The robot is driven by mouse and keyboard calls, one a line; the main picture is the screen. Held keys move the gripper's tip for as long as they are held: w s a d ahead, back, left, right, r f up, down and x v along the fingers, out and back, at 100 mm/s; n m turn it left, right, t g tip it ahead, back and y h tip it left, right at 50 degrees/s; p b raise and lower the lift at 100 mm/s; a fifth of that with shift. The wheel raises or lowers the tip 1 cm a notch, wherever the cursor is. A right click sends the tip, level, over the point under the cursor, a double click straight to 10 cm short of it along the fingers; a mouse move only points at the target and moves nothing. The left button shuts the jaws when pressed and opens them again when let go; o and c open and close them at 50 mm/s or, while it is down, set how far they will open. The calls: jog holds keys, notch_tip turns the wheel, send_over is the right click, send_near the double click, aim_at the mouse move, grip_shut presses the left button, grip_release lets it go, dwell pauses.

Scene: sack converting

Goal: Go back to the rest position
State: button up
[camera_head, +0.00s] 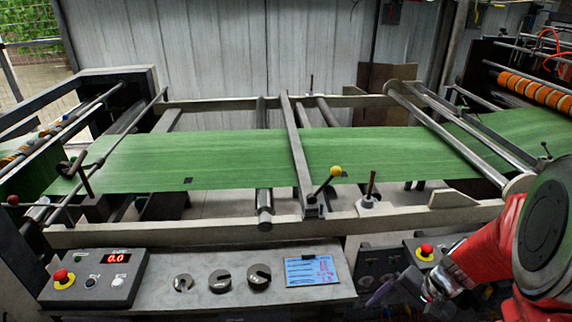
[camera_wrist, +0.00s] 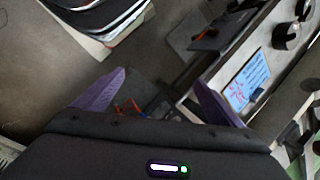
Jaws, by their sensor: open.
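My gripper (camera_head: 402,290) is at the lower right of the head view, at the end of my red arm, low in front of the machine's right control box. In the wrist view my gripper (camera_wrist: 150,88) shows two purple fingers spread wide apart, with nothing between them. The fingertips appear apart from the machine and the shelf. Part of the gripper in the head view is dark and hard to make out.
A green web (camera_head: 240,158) runs across the machine frame. A right control box (camera_head: 425,250) with a red button stands close to my arm.

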jog(key=s+a+r+n+t+h, duration=0.1)
jog(key=s+a+r+n, duration=0.1)
jog(key=r, duration=0.5)
jog(key=s+a+r+n+t+h, duration=0.1)
jog(key=s+a+r+n+t, duration=0.1)
jog(key=r, duration=0.6)
jog(key=s+a+r+n+t+h, duration=0.1)
jog(key=s+a+r+n+h, duration=0.1)
jog(key=s+a+r+n, duration=0.2)
notch_tip(320, 180, up, 4)
jog(key=a+n, duration=0.1)
jog(key=a, duration=0.1)
jog(key=shift+s+a+f+t, duration=0.2)
jog(key=shift+s+a+t, duration=0.1)
jog(key=shift+a, duration=0.1)
